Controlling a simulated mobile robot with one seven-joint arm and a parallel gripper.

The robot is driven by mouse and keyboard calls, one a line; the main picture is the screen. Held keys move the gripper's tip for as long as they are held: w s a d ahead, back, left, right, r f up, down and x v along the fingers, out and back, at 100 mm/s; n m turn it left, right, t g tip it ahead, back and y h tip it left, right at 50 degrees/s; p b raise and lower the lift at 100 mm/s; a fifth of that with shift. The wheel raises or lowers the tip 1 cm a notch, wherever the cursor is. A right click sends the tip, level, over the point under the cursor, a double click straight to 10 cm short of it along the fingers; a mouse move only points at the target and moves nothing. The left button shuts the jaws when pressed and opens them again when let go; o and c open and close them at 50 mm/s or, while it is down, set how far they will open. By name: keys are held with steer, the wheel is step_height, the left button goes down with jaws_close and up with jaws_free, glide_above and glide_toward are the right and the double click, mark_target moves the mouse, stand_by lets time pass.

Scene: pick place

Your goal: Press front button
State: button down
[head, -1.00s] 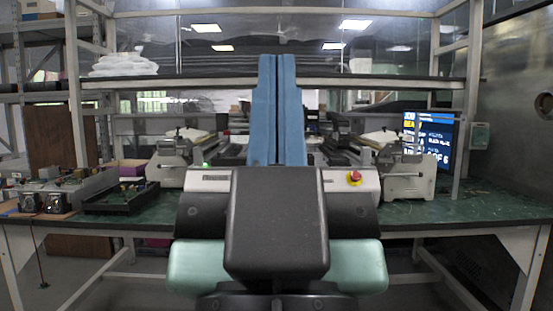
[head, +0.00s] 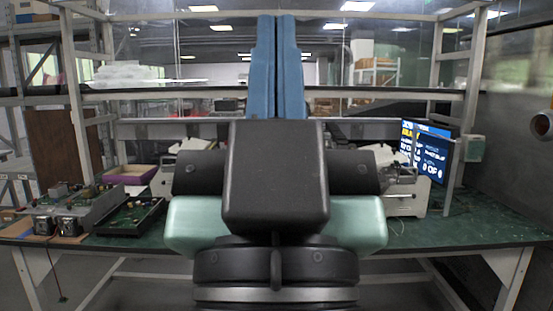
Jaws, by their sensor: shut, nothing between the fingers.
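My gripper (head: 278,20) stands upright in the middle of the head view, its two long blue fingers side by side and shut with nothing between them. The black body of my arm fills the area below it. The front button does not show now. The pale grey panel that carried a red button with a yellow base a second ago is hidden behind my arm. I cannot tell how far the fingers are from it.
The green workbench (head: 470,228) spans the view under a metal shelf frame. Circuit boards in a dark tray (head: 130,217) and a purple box (head: 130,174) lie at left. A white machine (head: 405,197) and a lit monitor (head: 428,150) stand at right. The bench's right end is clear.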

step_height(320, 180, up, 18)
steer(key=p, duration=1.5)
steer(key=shift+f, duration=0.25)
